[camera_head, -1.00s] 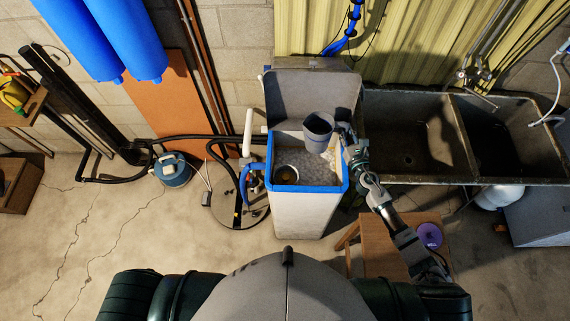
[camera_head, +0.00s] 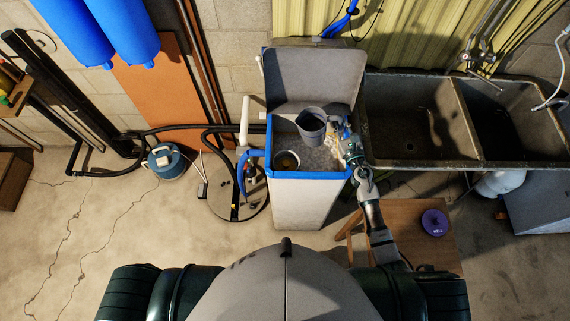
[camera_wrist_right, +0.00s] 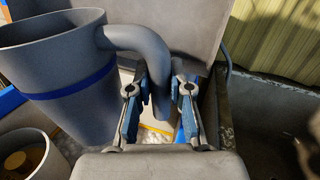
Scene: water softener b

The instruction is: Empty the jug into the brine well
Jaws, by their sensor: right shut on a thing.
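The grey jug (camera_head: 311,124) is held over the right part of the open softener tank (camera_head: 297,208). In the right wrist view the jug (camera_wrist_right: 65,80) has a blue band and looks roughly upright. My right gripper (camera_head: 350,150) is shut on its handle, which passes between the fingers (camera_wrist_right: 160,110). The brine well (camera_head: 287,160) is a round pale tube in the tank's left front corner. It also shows in the right wrist view (camera_wrist_right: 30,158), lower left of the jug, with a tan round thing inside. The jug's contents are hidden. My left gripper is out of view.
The tank's raised lid (camera_head: 312,75) stands behind the jug. A double sink (camera_head: 415,115) adjoins the tank on the right. A wooden stool (camera_head: 405,215) with a purple round object (camera_head: 435,222) stands in front. Hoses and a blue pipe (camera_head: 243,172) run along the tank's left side.

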